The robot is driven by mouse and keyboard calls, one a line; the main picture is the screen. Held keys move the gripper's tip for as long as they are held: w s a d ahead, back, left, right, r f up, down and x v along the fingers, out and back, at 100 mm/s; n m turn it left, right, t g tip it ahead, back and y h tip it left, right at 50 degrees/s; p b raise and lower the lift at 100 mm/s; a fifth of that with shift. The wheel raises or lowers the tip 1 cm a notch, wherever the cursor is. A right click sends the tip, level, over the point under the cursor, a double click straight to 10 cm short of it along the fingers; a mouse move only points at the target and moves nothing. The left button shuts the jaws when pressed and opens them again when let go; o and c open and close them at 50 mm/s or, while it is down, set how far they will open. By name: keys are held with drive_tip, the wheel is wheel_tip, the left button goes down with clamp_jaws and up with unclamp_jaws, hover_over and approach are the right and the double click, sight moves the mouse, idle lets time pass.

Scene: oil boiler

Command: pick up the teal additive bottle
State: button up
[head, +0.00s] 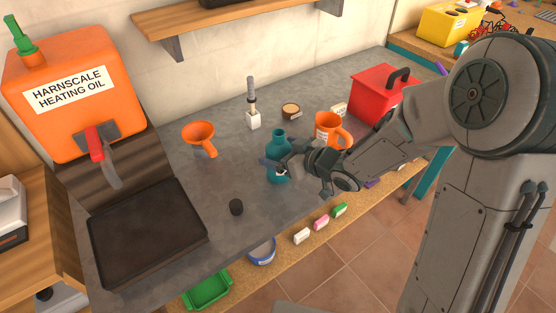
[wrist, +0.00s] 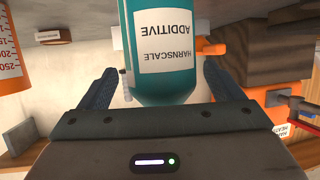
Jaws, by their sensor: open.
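The teal additive bottle (head: 279,143) stands on the grey worktop in the middle of the head view. In the wrist view the teal bottle (wrist: 164,94) appears upside down, with a white label reading HARNSCALE ADDITIVE. My gripper (head: 276,167) is at the bottle's right side in the head view and hides part of its lower body. In the wrist view my gripper (wrist: 158,85) is open, with one dark finger on each side of the bottle. A gap shows between the bottle and each finger.
An orange jug (head: 329,128) stands close behind my gripper. A red toolbox (head: 376,95) is at the back right, and a black tray (head: 146,235) at the left.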

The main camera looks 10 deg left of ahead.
sight(277, 134)
drive_tip(key=shift+x, duration=1.5)
drive_tip(key=shift+s, duration=0.1)
drive_tip(key=c, duration=1.3)
drive_tip(key=shift+r, duration=0.15)
drive_tip(key=r, duration=0.1)
drive_tip(key=r+p, duration=0.1)
drive_tip(key=r, duration=0.2)
drive_tip(key=shift+w+d+r, duration=0.3)
drive_tip(key=shift+r, duration=0.05)
drive_tip(key=w+d+r+p, duration=0.3)
drive_tip(key=w+d+r, duration=0.3)
drive_tip(key=d, duration=0.3)
